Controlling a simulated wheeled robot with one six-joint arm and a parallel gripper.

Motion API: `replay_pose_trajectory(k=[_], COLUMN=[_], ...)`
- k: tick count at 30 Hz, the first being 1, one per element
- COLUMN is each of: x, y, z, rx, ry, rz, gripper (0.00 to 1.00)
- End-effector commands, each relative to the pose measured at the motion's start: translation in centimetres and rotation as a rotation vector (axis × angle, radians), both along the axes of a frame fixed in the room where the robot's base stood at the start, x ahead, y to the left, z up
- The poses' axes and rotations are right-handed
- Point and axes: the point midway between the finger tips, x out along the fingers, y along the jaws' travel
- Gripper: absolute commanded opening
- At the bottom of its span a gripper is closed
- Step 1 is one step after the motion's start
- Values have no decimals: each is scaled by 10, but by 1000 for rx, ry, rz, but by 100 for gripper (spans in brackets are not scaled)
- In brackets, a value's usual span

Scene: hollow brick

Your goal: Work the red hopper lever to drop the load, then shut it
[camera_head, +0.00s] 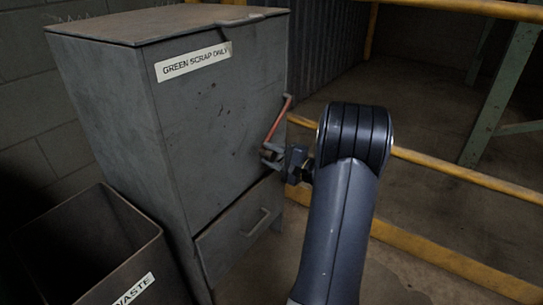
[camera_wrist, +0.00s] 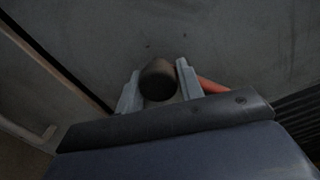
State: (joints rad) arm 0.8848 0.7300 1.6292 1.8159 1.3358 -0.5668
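The red lever (camera_head: 279,118) is on the right part of the grey hopper's (camera_head: 205,120) front. It slants down and left from its upper end to my gripper (camera_head: 271,155), which hides its lower end. In the wrist view, a dark round knob (camera_wrist: 158,82) fills the gap between the two fingers of my gripper (camera_wrist: 159,70). The fingers appear shut on it. A short piece of the red lever (camera_wrist: 213,86) shows to the right, behind the right finger. No load is visible. The hopper's label reads "GREEN SCRAP ONLY".
An open dark bin (camera_head: 150,236) marked "WASTE" stands at the lower left. A closed drawer-like panel (camera_head: 238,236) with a handle is low on the hopper. Yellow rails (camera_head: 450,172) run right of my arm. A green post (camera_head: 495,90) stands beyond them.

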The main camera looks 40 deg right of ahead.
Motion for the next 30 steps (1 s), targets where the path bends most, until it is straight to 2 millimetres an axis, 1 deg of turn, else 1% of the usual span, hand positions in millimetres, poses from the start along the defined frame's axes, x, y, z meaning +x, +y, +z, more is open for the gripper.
replay_pose_trajectory(k=[1, 6, 7, 14, 17, 20, 27, 30], x=[1, 0, 0, -1, -7, -21, -66, -81], y=[0, 0, 0, 0, -3, -8, -25, -30], z=[2, 1, 1, 0, 1, 2, 3, 2], rx=[-1, -1, -1, 1, 0, 1, 2, 2], ry=[-3, -1, -1, 1, 2, 2, 2, 1], rz=[1, 1, 1, 0, -2, -3, -4, -3], gripper=[40, 54, 55, 55, 55, 55, 55, 55])
